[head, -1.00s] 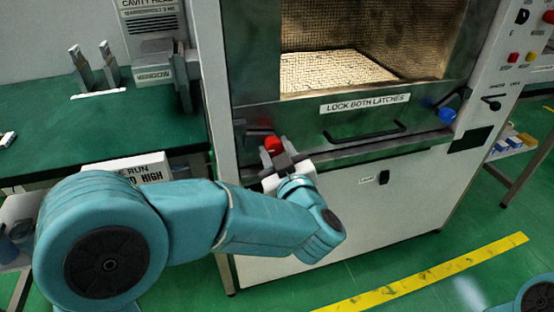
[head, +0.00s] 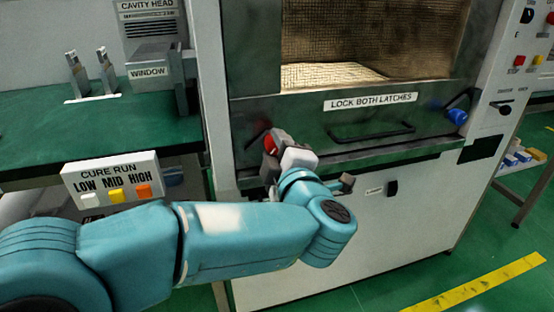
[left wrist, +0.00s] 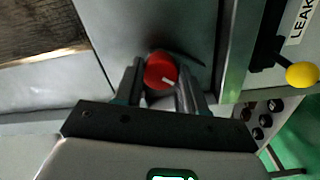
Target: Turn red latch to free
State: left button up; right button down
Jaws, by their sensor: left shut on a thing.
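The red latch (head: 269,144) is a round red knob at the lower left of the metal front below the open window. In the left wrist view the red latch (left wrist: 160,70) shows a short white mark on its face, at the lower right. My left gripper (head: 273,152) is shut on the red latch, with a finger on each side of it. The gripper is tilted in the head view, and part of the knob is hidden behind it. My right gripper is not in view.
A blue latch (head: 457,117) sits at the right end of the same front. A black handle (head: 372,133) lies between the latches. A box with white, yellow and orange buttons (head: 112,180) stands left, above my arm. A yellow knob (left wrist: 302,75) shows in the wrist view.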

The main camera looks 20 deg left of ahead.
pick_arm(q)
jog(key=shift+f+n+b, duration=0.1)
jog(key=shift+n+b, duration=0.65)
jog(key=shift+n, duration=0.35)
jog(key=o, duration=1.1)
